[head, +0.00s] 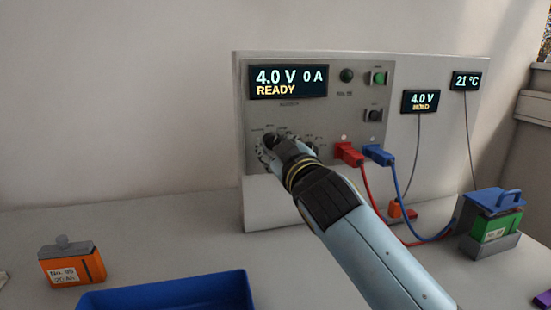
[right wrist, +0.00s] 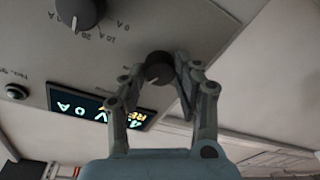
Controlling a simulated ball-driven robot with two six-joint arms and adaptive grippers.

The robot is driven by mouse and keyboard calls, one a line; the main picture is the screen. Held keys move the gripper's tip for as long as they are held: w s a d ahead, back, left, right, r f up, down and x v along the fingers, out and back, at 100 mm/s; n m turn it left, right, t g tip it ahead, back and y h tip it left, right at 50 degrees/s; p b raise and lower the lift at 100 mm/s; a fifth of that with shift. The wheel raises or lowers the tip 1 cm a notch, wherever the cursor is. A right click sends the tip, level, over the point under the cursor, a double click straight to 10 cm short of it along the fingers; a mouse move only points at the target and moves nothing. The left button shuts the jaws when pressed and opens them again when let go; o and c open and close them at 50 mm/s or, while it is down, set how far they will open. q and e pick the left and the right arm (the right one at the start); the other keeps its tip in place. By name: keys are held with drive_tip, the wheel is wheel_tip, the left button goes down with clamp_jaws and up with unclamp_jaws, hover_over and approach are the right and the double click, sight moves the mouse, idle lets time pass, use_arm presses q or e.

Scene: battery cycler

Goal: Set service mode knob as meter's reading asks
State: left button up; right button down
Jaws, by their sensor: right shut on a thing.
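The battery cycler panel (head: 375,160) stands upright at the back of the table. Its screen (head: 288,82) reads 4.0 V, 0 A, READY. A small meter (head: 420,102) to its right reads 4.0 V, HOLD. My right gripper (head: 270,142) is at the panel's lower left knob, which it largely hides in the head view. In the right wrist view the fingers are shut on a dark round knob (right wrist: 158,68) with a pale pointer line. The labels around this knob are too small or hidden to read. My left gripper is not in view.
A second knob (right wrist: 82,12) with an ampere scale sits beside the held one. Red (head: 348,153) and blue plugs (head: 378,154) with cables lead to a green battery (head: 495,226) at right. An orange battery (head: 72,265) and blue tray (head: 175,292) are at front left.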

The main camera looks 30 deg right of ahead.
drive_tip(key=shift+f+m+b, duration=0.15)
drive_tip(key=shift+m+b, duration=1.1)
drive_tip(key=shift+m, duration=0.15)
drive_tip(key=c, duration=1)
unclamp_jaws()
drive_tip(key=shift+o, duration=0.2)
drive_tip(key=s+a, duration=0.2)
drive_tip(key=s, duration=0.9)
drive_tip(key=shift+s+a+f, duration=0.15)
drive_tip(key=shift+s+f, duration=0.15)
drive_tip(key=shift+s, duration=0.1)
